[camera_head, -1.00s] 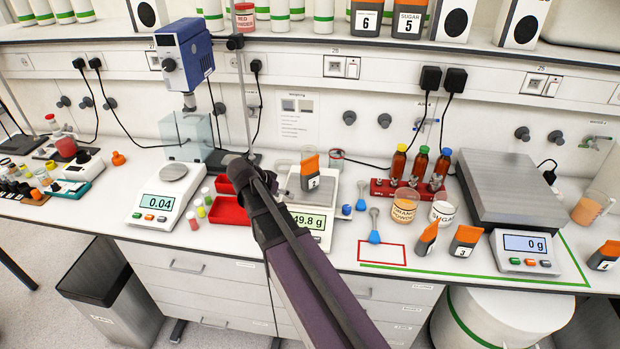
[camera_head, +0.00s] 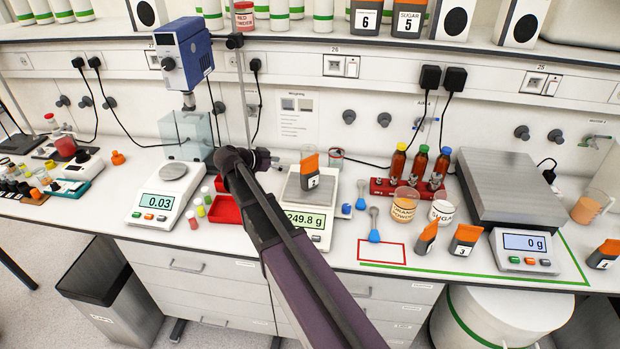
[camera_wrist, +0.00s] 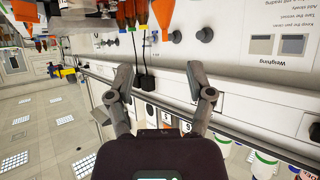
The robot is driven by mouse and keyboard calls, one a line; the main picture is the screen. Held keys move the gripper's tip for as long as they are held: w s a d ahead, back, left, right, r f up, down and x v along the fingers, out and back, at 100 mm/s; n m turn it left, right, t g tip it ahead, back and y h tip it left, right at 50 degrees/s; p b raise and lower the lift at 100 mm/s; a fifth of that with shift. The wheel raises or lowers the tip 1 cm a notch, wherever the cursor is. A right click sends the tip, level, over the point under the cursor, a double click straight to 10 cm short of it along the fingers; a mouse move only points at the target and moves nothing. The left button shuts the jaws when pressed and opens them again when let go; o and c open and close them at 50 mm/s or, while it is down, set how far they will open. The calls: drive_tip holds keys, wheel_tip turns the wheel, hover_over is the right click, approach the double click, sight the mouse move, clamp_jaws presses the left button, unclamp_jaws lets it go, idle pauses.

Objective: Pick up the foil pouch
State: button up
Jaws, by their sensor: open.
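Several dark grey pouches with orange tops show in the head view; I cannot tell which one is the foil pouch meant. One pouch (camera_head: 309,178) stands on the middle scale (camera_head: 306,222), which reads 249.8 g. A tilted pouch (camera_head: 427,237) and another marked 3 (camera_head: 464,243) stand on the bench right of the red outline, and one more pouch (camera_head: 603,258) is at the right edge. My gripper (camera_wrist: 160,82) is open and empty in the wrist view, its fingers apart. It is above the bench, left of the scale pouch, and mostly hidden by my arm in the head view.
Bottles in a red rack (camera_head: 385,187), an orange-labelled beaker (camera_head: 404,205) and a sugar beaker (camera_head: 442,211) stand behind the pouches. A large scale (camera_head: 510,190) is at right. Red trays (camera_head: 225,210) and a small balance (camera_head: 165,195) are at left. The shelf (camera_head: 300,42) overhangs behind.

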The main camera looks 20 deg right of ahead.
drive_tip(key=b, duration=0.4)
approach(310, 165)
drive_tip(key=x, duration=0.4)
drive_tip(key=shift+a+f, duration=0.15)
drive_tip(key=shift+f, duration=0.2)
drive_tip(key=shift+w+d+f, duration=0.15)
drive_tip(key=shift+d+f, duration=0.05)
drive_tip(key=shift+d, duration=0.4)
drive_tip(key=shift+w+b+x, duration=0.15)
drive_tip(key=shift+b+x, duration=0.35)
drive_tip(key=shift+x, duration=0.5)
drive_tip(key=shift+w+b+x, duration=0.2)
drive_tip(key=shift+b+x, duration=0.25)
drive_tip(key=shift+x, duration=0.5)
drive_tip(key=shift+d+f, duration=0.2)
drive_tip(key=shift+d, duration=0.35)
clamp_jaws()
